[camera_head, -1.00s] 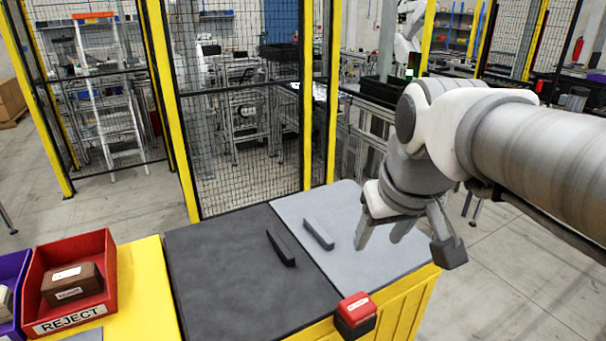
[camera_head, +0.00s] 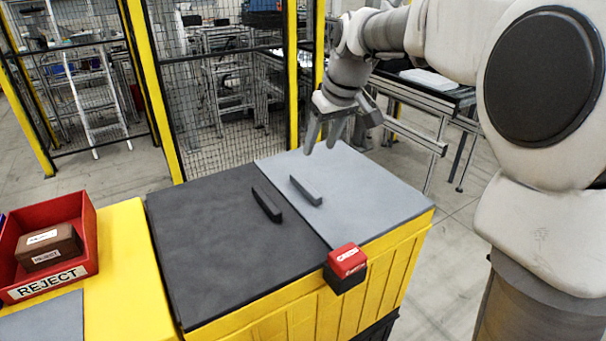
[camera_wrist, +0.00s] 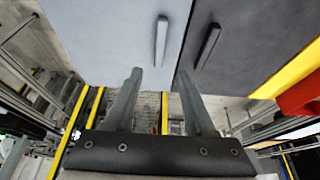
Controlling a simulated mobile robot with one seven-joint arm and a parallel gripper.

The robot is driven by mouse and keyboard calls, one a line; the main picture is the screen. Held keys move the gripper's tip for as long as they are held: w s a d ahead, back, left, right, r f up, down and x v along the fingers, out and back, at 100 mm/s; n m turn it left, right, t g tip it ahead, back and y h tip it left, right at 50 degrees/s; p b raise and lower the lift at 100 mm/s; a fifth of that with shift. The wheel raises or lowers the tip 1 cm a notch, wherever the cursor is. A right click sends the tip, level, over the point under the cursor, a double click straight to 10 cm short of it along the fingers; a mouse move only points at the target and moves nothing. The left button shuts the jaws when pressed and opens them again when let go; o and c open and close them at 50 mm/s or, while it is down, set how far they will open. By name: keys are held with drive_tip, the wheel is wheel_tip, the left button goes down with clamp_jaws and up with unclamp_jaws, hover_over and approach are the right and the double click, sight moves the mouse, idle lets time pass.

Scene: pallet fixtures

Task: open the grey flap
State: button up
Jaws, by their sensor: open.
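The grey flap (camera_head: 365,195) lies flat and closed on the right half of a yellow box (camera_head: 385,275). A dark bar handle (camera_head: 306,190) stands on it near its left edge. In the wrist view the flap (camera_wrist: 110,35) is at the upper left with its handle (camera_wrist: 161,42). My gripper (camera_head: 322,150) is open and empty above the far part of the flap, beyond the handle. In the wrist view the open fingers (camera_wrist: 160,90) point toward the handle, apart from it.
A dark flap (camera_head: 215,235) with its own handle (camera_head: 267,204) lies beside the grey one. A red-and-black block (camera_head: 346,268) sits at the box's front edge. A red REJECT bin (camera_head: 85,240) holds a brown box (camera_head: 48,248). Mesh fencing (camera_head: 225,100) stands behind.

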sight(306, 184)
drive_tip(key=x, duration=1.4)
drive_tip(key=shift+f, duration=0.2)
clamp_jaws()
idle(0.8)
